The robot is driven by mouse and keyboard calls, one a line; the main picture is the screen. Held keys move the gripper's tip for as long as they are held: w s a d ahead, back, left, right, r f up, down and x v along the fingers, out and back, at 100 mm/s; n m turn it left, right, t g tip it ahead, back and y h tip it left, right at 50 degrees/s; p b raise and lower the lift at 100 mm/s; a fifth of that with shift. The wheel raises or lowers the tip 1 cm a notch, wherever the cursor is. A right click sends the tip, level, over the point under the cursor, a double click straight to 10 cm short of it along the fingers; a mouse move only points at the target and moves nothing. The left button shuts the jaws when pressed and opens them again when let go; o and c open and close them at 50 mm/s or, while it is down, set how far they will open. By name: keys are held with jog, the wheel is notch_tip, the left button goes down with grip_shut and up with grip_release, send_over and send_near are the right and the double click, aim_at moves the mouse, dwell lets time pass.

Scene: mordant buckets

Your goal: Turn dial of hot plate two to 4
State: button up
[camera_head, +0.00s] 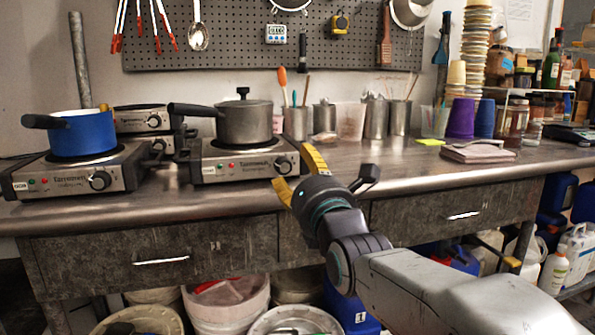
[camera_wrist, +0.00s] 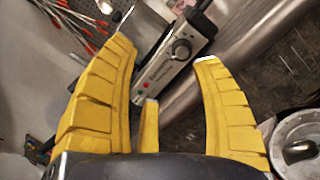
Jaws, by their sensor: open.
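The right hot plate (camera_head: 240,165) stands on the metal bench with a grey lidded pot (camera_head: 245,122) on it. I cannot read a number two on either, nor the dial settings. My gripper (camera_head: 299,176), with yellow fingers, is open and empty in front of the right dial. In the wrist view, a dial (camera_wrist: 181,49) shows between the open fingers (camera_wrist: 167,52), apparently untouched.
Another hot plate (camera_head: 143,120) stands behind. Metal cups (camera_head: 375,118) and a folded cloth (camera_head: 478,151) are to the right on the bench (camera_head: 400,178). Drawers (camera_head: 150,255) with handles are below the edge; buckets (camera_head: 228,306) stand under them.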

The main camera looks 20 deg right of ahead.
aim_at(285, 166)
jog(key=shift+w+f+n+g+p, duration=0.4)
jog(key=shift+w+n, duration=0.5)
jog(key=shift+w, duration=1.2)
jog(key=shift+w+f+n+g+p, duration=0.15)
jog(key=shift+w+f+n, duration=0.6)
jog(key=shift+w, duration=1.4)
jog(key=shift+w+f+n+g+p, duration=0.3)
jog(key=shift+w+n, duration=0.75)
jog(key=shift+w, duration=1.05)
jog(key=shift+c, duration=0.2)
jog(key=shift+r, duration=0.15)
jog(key=c, duration=1.2)
jog(key=shift+o, duration=0.2)
